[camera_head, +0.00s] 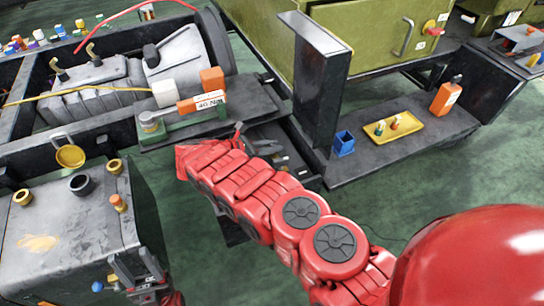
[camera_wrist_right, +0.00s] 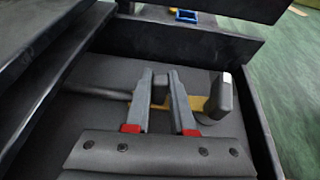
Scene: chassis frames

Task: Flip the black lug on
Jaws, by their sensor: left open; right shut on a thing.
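My right gripper (camera_wrist_right: 160,75) is in the dark tray (camera_wrist_right: 92,72), its two grey fingers angled towards each other. It is shut on a mallet-like tool with a yellow part and a dark head (camera_wrist_right: 221,96); the fingers hide part of this tool. In the head view my red right arm reaches over the tray and mostly hides this gripper. My left gripper (camera_head: 138,268) is open beside the grey cabinet at lower left. A black ring-shaped piece (camera_head: 81,184) stands on the cabinet top. I cannot tell for sure which piece is the black lug.
The grey cabinet (camera_head: 60,225) also bears brass rings (camera_head: 115,166). A dark shelf (camera_head: 375,165) at right holds a blue box (camera_head: 344,143), a yellow tray (camera_head: 415,122) and an orange bottle (camera_head: 446,97). A dark upright post (camera_head: 314,90) stands beside my right arm.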

